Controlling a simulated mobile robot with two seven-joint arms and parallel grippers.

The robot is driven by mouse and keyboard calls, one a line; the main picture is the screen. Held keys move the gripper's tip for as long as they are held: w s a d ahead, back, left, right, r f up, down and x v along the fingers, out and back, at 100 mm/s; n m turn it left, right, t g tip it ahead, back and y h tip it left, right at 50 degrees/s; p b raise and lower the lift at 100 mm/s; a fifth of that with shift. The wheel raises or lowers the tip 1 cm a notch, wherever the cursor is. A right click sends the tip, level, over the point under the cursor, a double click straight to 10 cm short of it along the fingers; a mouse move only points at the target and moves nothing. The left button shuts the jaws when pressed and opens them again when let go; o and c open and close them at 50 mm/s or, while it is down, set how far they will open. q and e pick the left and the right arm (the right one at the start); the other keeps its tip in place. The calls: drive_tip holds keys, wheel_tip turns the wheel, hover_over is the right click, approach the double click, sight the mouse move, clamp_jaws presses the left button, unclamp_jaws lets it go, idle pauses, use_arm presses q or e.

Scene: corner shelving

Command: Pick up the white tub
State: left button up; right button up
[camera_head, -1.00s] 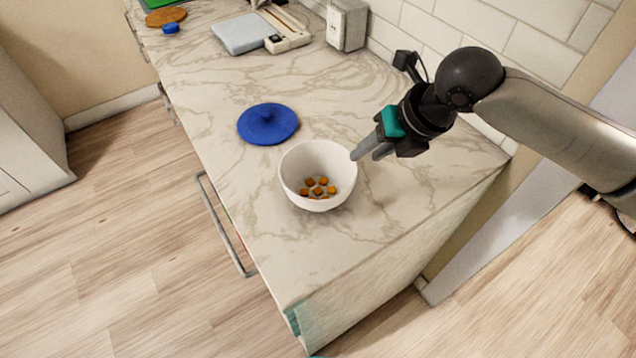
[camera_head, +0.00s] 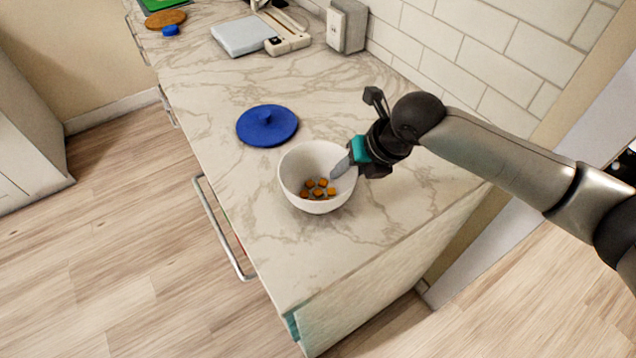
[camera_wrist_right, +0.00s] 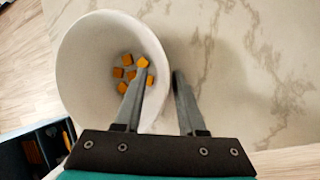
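The white tub (camera_head: 318,198) is a round open bowl standing upright on the marble counter, with several small orange cubes (camera_head: 318,187) at its bottom. My right gripper (camera_head: 347,172) is at the tub's right rim. In the right wrist view, the tub (camera_wrist_right: 85,65) fills the left half. The open fingers of my right gripper (camera_wrist_right: 158,90) straddle its wall, one inside over the cubes and one outside over the counter. A gap shows between the fingers, and I cannot tell if either touches the wall. My left gripper is not in view.
A blue lid (camera_head: 267,126) lies on the counter (camera_head: 330,260) behind and left of the tub. A white scale-like device (camera_head: 245,35) and a grey box (camera_head: 346,26) stand farther back. A drawer handle (camera_head: 222,230) runs along the left edge. Counter in front is clear.

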clamp_jaws()
idle(1.3)
